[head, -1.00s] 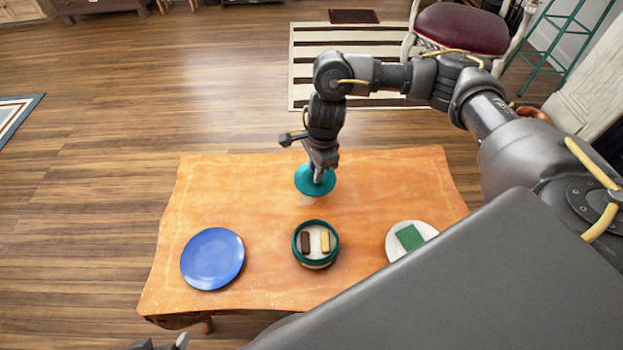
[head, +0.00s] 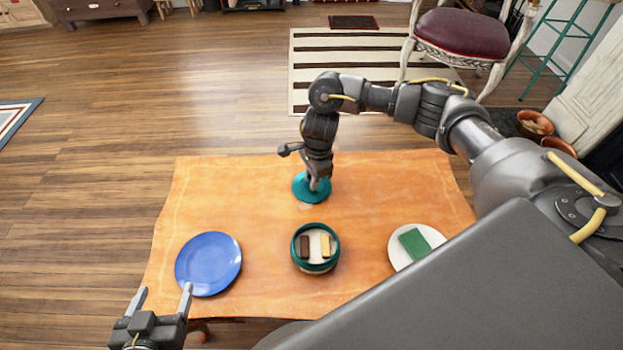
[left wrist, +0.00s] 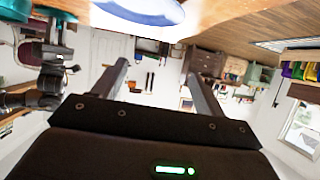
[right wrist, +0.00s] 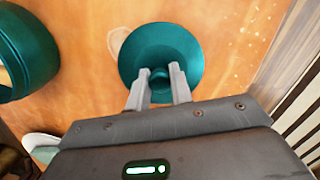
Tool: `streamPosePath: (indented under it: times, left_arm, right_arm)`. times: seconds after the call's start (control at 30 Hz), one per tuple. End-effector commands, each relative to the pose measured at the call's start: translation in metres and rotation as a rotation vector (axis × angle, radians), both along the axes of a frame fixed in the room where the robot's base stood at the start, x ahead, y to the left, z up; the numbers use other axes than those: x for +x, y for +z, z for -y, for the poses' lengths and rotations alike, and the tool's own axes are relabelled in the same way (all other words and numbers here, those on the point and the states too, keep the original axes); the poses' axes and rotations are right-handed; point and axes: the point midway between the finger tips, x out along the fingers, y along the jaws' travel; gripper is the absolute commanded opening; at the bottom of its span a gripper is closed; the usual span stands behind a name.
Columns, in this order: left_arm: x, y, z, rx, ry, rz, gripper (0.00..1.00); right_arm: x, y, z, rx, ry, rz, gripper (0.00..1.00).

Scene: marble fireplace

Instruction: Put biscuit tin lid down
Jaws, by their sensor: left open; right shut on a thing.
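The teal biscuit tin lid (head: 303,193) is at the far middle of the wooden table, behind the tin; it also shows in the right wrist view (right wrist: 187,55). My right gripper (head: 317,186) is shut on the lid's knob from above. The lid looks flat and at or very close to the tabletop; I cannot tell whether it touches. The round teal tin (head: 316,265) stands open nearer me, with a dark and a pale biscuit inside. My left gripper (head: 164,293) is open and empty off the table's near left edge, by the blue plate.
A blue plate (head: 208,263) lies at the table's left. A white plate (head: 400,256) with a green block (head: 414,243) on it lies at the right. The wooden table (head: 235,185) is clear around the lid. A chair (head: 460,32) stands beyond.

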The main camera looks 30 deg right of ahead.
Motion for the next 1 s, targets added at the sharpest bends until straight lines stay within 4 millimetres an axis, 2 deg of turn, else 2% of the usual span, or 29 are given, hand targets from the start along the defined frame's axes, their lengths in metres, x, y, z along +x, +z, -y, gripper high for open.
streamPosePath:
  times: [0.57,0.6,0.73,1.0]
  left_arm:
    - [0.0026,0.0067,0.0064,-0.019,-0.017,0.050,0.72]
    - [0.0029,0.0083,0.0070,-0.021,-0.018,0.054,0.72]
    - [0.0029,0.0084,0.0071,-0.022,-0.018,0.055,0.72]
    - [0.0028,0.0080,0.0066,-0.020,-0.017,0.052,0.72]
  right_arm:
    - [0.0000,-0.0021,-0.0003,0.000,0.001,0.000,0.00]
    - [0.0000,-0.0016,-0.0002,0.000,0.001,0.000,0.27]
    - [0.0000,-0.0016,-0.0002,0.000,0.001,0.000,0.44]
    - [0.0000,-0.0014,-0.0002,0.000,0.001,0.000,0.44]
